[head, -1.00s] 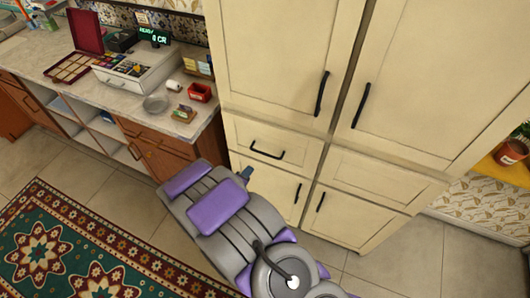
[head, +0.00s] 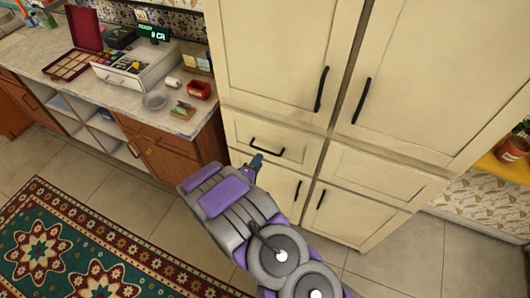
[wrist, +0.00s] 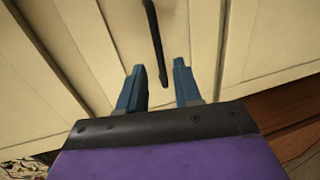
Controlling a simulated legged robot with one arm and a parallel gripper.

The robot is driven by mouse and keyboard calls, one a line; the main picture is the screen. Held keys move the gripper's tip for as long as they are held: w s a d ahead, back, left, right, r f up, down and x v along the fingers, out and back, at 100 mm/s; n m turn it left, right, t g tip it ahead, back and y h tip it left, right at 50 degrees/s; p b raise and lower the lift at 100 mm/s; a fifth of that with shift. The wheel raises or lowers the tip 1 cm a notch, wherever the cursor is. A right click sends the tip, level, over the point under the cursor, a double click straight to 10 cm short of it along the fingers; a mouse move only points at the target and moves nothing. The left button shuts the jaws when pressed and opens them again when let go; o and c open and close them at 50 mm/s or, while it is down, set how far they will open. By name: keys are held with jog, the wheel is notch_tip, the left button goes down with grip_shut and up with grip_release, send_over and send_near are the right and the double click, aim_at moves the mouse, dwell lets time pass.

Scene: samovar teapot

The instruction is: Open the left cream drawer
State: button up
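The left cream drawer (head: 240,130) is shut, flush in the tall cream cabinet, under the upper left door. Its black bar handle (head: 267,148) runs across the front. My gripper (head: 256,162) is just below and in front of this handle in the head view. In the wrist view, the two blue fingers of my gripper (wrist: 159,67) are apart. A black handle (wrist: 154,40) runs down the picture, its lower end showing between the fingers. I cannot tell whether they touch it. Nothing is gripped.
Vertical black handles sit on the upper doors (head: 270,60) and lower doors nearby. A wooden counter (head: 175,160) with a red box (head: 199,90) and a cash register (head: 135,68) stands to the left. A patterned rug (head: 90,250) lies on the tiled floor.

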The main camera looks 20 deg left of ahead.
aim_at(266, 151)
jog(key=b+x, duration=0.1)
jog(key=x, duration=0.7)
jog(key=shift+s, duration=0.1)
grip_shut()
dwell(0.4)
